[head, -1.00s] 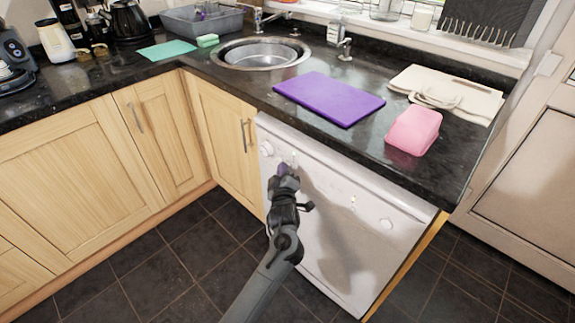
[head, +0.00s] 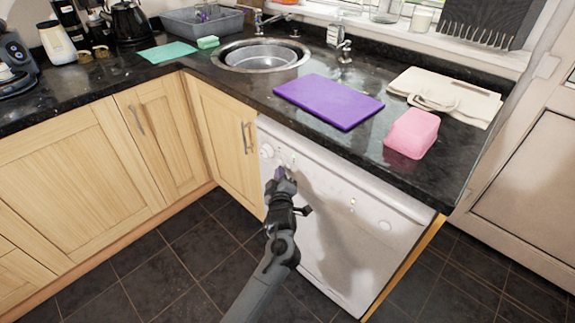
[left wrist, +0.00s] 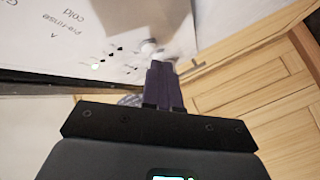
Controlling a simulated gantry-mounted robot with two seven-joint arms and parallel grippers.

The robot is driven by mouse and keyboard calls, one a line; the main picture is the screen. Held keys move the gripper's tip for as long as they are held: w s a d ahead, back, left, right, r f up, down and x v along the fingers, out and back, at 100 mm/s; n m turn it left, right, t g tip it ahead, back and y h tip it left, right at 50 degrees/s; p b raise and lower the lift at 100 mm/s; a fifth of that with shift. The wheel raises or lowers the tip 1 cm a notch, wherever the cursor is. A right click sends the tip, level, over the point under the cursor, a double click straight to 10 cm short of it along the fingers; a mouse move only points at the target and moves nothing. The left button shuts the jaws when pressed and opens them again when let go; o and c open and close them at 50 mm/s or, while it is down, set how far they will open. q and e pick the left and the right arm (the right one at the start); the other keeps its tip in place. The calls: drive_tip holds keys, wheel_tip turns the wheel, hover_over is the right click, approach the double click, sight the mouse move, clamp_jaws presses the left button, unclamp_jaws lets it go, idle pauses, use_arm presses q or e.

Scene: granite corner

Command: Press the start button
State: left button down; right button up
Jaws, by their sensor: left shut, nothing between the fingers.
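The white appliance (head: 330,240) under the counter has a control panel along its top edge, with a round knob (head: 267,150) at the left end. I cannot tell which control is the start button. My left gripper (head: 280,174) is in front of the panel's left part, shut and empty, its purple fingertips pointing at it. In the left wrist view, the fingertips (left wrist: 160,66) are close to a round white control (left wrist: 148,47), with small dark marks (left wrist: 115,50) and printed words beside it. Whether they touch it is unclear. My right gripper is not in view.
The dark counter above holds a purple board (head: 330,100), a pink block (head: 412,133) and a cream bag (head: 447,95). Wooden cupboards (head: 224,135) with metal handles stand left of the appliance. The tiled floor (head: 150,270) is clear.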

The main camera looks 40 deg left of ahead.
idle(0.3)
use_arm(q)
drive_tip(key=s+p, duration=0.2)
drive_tip(key=s, duration=0.1)
drive_tip(key=s+p, duration=0.1)
drive_tip(key=s, duration=0.1)
drive_tip(key=shift+a, duration=0.4)
idle(0.6)
